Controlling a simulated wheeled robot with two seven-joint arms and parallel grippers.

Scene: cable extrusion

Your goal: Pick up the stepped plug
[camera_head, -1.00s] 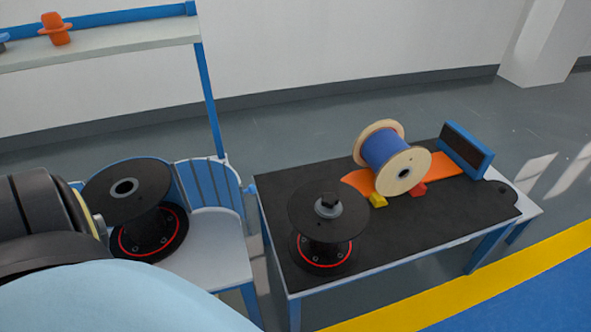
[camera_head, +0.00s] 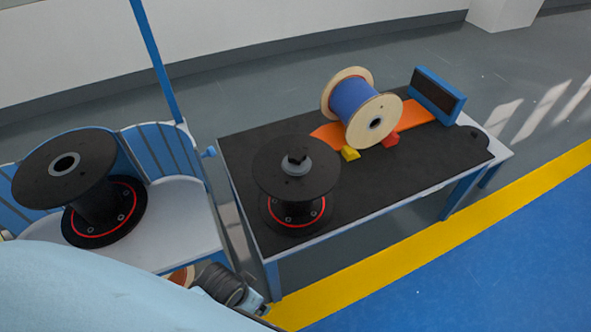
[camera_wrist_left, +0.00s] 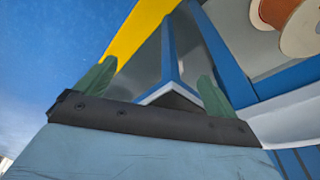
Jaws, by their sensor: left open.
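A grey stepped piece with a black top (camera_head: 296,160), which looks like the stepped plug, sits upright in the centre of the upper flange of a black spool (camera_head: 280,182). That spool stands at the near left of the right-hand table. My left gripper (camera_wrist_left: 156,72) is open in the left wrist view, with nothing between its green fingers. It points toward blue table legs and the floor, and the plug does not show in that view. My right gripper is not in view.
Another black spool (camera_head: 66,166) with an open hole stands on the left table (camera_head: 181,226). A blue-wound wooden spool (camera_head: 358,103) lies on the right table (camera_head: 390,185) with yellow and red chocks. A narrow gap separates the tables.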

